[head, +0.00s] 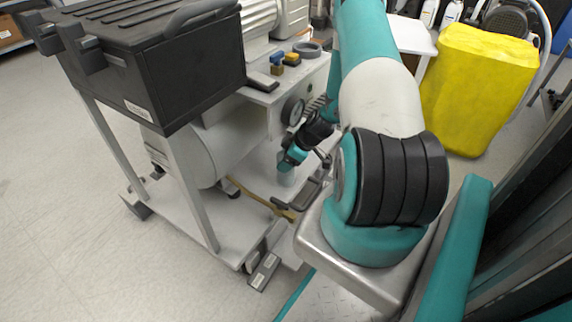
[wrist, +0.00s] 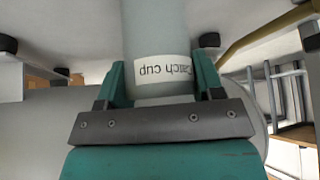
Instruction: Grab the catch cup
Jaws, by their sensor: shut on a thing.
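The catch cup (wrist: 158,40) is a grey cylinder with a white label reading "Catch cup", upside down in the wrist view. My gripper (wrist: 160,85) has its teal fingers on both sides of the cup, shut on it near the label. In the head view my gripper (head: 291,160) is small, beside the compressor cart, with a pale part of the cup (head: 287,178) showing just below it. The cup's far end runs out of the wrist view, so I cannot tell whether it touches anything there.
The white cart (head: 235,225) carries a tank (head: 190,155), a gauge (head: 293,110) and a black toolbox (head: 160,60) close to my gripper. The floor at left is clear.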

